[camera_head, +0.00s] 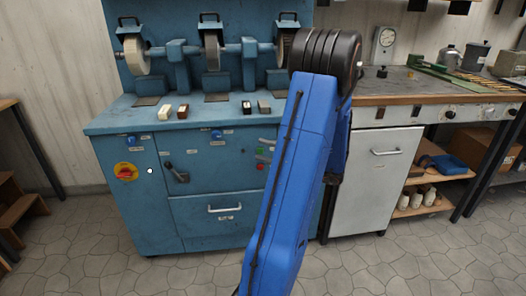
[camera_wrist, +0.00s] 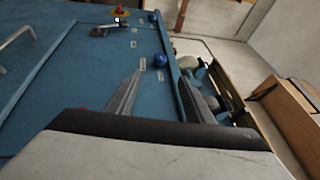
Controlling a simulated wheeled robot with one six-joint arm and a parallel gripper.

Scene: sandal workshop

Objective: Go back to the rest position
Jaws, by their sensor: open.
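My gripper (camera_wrist: 168,95) shows in the wrist view, with its two fingers spread apart and nothing between them. Beyond the fingers is the blue front of the grinding machine cabinet (camera_wrist: 85,75), seen tilted, with a blue knob (camera_wrist: 159,61) and a red and yellow switch (camera_wrist: 120,11). In the head view my blue arm rises in front of the right part of the blue grinding machine (camera_head: 225,170). My gripper does not show in the head view; it is hidden behind or beyond my arm.
The machine carries grinding wheels (camera_head: 134,57) and small blocks (camera_head: 164,112) on its top. A workbench (camera_head: 395,87) with a white cabinet (camera_head: 372,175) and open shelves stands right. Wooden steps (camera_head: 20,210) stand left. The tiled floor (camera_head: 120,275) in front is clear.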

